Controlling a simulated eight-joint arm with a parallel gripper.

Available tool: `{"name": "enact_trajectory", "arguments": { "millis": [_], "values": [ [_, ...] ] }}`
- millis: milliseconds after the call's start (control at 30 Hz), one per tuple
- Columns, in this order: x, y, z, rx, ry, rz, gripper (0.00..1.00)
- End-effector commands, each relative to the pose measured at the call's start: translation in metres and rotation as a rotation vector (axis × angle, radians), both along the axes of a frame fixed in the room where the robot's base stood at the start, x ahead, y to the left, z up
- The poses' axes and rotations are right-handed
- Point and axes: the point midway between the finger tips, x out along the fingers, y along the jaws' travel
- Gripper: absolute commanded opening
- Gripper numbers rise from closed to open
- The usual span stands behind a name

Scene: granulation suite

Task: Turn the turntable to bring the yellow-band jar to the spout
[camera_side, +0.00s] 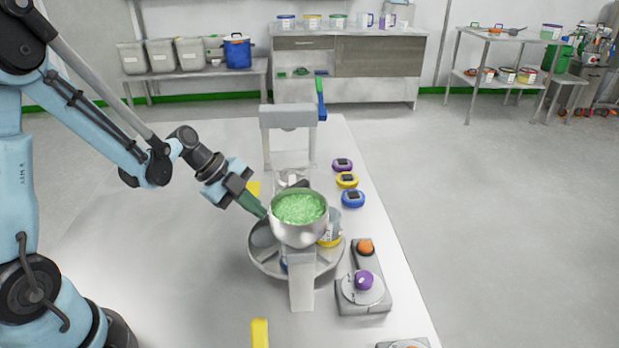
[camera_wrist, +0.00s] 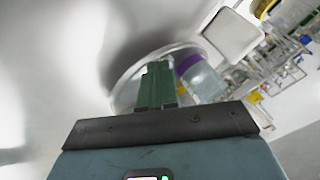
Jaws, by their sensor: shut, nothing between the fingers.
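The grey turntable (camera_side: 267,266) sits low on the white table, with divided compartments around its top. The yellow-band jar (camera_side: 331,241) stands on its right side, partly hidden by the steel hopper (camera_side: 299,234) full of green granules. The spout is not visible. A bit of blue shows at the turntable's front left, mostly hidden. My gripper (camera_side: 263,213) has green fingers, shut and empty, at the back left of the turntable by the hopper; contact cannot be told. In the wrist view the shut fingers (camera_wrist: 157,75) overlap the turntable rim (camera_wrist: 122,90), beside a purple-band jar (camera_wrist: 196,76).
A white post (camera_side: 301,285) stands in front of the hopper and a grey frame (camera_side: 288,116) with a blue lever (camera_side: 320,100) behind it. Purple, yellow and blue pucks (camera_side: 352,198) lie right. A grey control box (camera_side: 364,300) stands front right.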

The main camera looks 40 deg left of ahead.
Motion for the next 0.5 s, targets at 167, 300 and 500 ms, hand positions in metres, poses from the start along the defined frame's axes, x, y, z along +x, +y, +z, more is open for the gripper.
{"name": "enact_trajectory", "arguments": {
  "millis": [167, 300, 500],
  "values": [
    [0.009, 0.001, 0.000, -0.001, -0.001, -0.077, 0.00],
    [0.017, 0.001, 0.000, 0.000, -0.001, -0.147, 0.00],
    [0.027, 0.001, 0.000, 0.000, 0.000, -0.249, 0.00]
  ]
}}
